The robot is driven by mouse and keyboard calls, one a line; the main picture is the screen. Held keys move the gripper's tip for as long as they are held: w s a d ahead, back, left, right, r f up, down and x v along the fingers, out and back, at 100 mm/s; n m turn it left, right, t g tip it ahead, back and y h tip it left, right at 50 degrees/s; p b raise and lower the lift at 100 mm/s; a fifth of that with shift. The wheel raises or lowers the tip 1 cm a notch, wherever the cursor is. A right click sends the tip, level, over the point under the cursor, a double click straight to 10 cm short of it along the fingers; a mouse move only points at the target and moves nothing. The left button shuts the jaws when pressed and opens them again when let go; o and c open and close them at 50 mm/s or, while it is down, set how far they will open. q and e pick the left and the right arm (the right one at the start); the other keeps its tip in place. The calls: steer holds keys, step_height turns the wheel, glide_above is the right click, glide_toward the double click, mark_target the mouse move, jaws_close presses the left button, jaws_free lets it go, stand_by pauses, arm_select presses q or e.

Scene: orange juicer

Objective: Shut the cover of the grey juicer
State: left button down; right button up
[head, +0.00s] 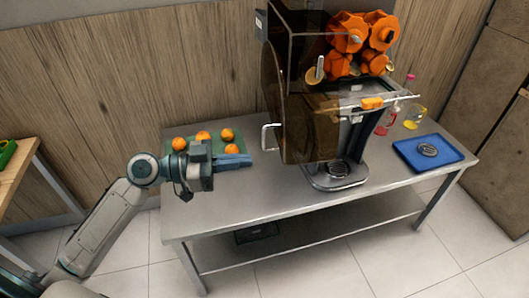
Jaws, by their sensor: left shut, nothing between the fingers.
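The grey juicer (352,150) stands on a metal table, with orange squeezing drums (360,35) exposed in its upper part. Its brown see-through cover (296,105) is swung open toward the left and front. A pale handle (267,138) sticks out at the cover's left edge. My left gripper (248,160) is shut and empty, with blue fingers pointing right. In the picture it is just left of and below the handle, with a small gap. My right gripper is not in view.
A green tray or board (246,158) with several oranges (179,144) lies behind my left gripper. A blue tray (455,156) with a dark round item (428,150), and bottles (385,122), are right of the juicer. The metal table's (270,203) front left is clear.

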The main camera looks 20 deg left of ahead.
mark_target(279, 157)
arm_select(q)
steer(key=shift+r+p+x, duration=0.2)
steer(key=shift+p+x, duration=1.3)
steer(key=shift+x, duration=0.85)
steer(key=shift+w+d+f, duration=0.15)
steer(key=shift+w+d, duration=0.1)
steer(key=shift+d, duration=0.25)
